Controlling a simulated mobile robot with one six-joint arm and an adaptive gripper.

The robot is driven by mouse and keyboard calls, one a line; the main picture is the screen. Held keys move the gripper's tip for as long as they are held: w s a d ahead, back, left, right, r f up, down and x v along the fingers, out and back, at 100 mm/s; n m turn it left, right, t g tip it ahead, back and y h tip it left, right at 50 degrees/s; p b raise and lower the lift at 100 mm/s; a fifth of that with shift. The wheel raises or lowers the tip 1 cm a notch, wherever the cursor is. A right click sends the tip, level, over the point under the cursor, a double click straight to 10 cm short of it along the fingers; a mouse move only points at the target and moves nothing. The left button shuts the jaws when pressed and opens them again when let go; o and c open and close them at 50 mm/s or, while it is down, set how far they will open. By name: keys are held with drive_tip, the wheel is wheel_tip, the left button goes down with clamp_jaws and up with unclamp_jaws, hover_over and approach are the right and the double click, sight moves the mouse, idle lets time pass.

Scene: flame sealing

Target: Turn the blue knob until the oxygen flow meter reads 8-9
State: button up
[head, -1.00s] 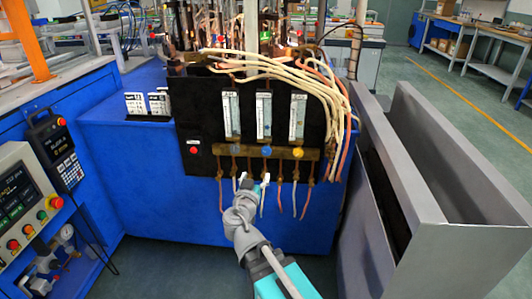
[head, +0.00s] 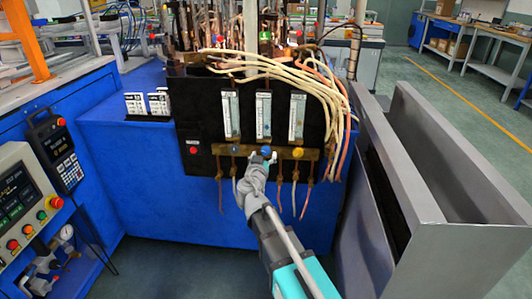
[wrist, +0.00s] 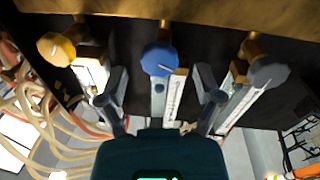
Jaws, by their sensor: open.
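The blue knob (head: 266,151) sits on a brass bar below the middle of three flow meters; it also shows in the wrist view (wrist: 160,60). The middle flow meter (head: 263,116) is upright with a pale scale, too small to read. My gripper (head: 261,158) is at the bar, close to the blue knob. In the wrist view my gripper (wrist: 162,80) is open and empty, with one finger on each side of the blue knob's line. The knob lies between and just beyond the fingertips, with visible gaps on both sides.
A yellow knob (head: 298,152) and a grey knob (head: 234,150) flank the blue one on the brass bar (head: 282,153). A red button (head: 193,150) is on the black panel to the left. Pale hoses (head: 318,80) hang at the right. A grey metal bin (head: 405,190) stands at the right.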

drive_tip(key=shift+w+d, duration=0.15)
drive_tip(key=shift+w, duration=0.9)
drive_tip(key=c, duration=1.2)
drive_tip(key=shift+o, duration=0.2)
drive_tip(key=shift+n, duration=0.3)
